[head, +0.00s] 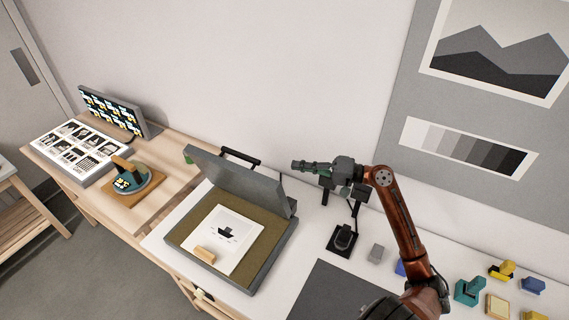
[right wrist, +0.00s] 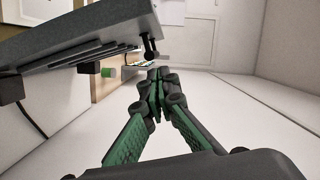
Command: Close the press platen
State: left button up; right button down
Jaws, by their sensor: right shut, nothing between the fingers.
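The press is a grey shallow box (head: 262,277) on the white worktop. Its grey platen (head: 238,180) is raised at the back, tilted open over the bed. A black bar handle (head: 240,157) shows behind the platen's upper edge. A white print (head: 224,238) with a dark boat picture lies in the bed, with a small wooden block (head: 205,254) at its near edge. My right gripper (head: 296,167) is shut and empty, to the right of the platen and apart from it. In the right wrist view its fingers (right wrist: 154,88) are together, and the platen (right wrist: 85,40) fills the upper left. My left gripper is out of view.
A black stand (head: 342,240) is under my right wrist. A dark mat (head: 335,293) lies right of the press; several small coloured items stand beyond. On the left are a round device on a wooden board (head: 118,197), a contact sheet (head: 75,148) and a lit panel (head: 112,112).

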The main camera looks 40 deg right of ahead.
jog(key=w+a+p, duration=0.1)
jog(key=w+a, duration=0.1)
jog(key=w+a+f+p, duration=0.1)
jog(key=a, duration=0.2)
jog(key=w+a+p, duration=0.2)
jog(key=shift+w+a+f, duration=0.25)
jog(key=shift+w+a, duration=0.05)
jog(key=shift+s+a+f, duration=0.1)
jog(key=shift+a, duration=0.15)
jog(key=shift+a+f, duration=0.1)
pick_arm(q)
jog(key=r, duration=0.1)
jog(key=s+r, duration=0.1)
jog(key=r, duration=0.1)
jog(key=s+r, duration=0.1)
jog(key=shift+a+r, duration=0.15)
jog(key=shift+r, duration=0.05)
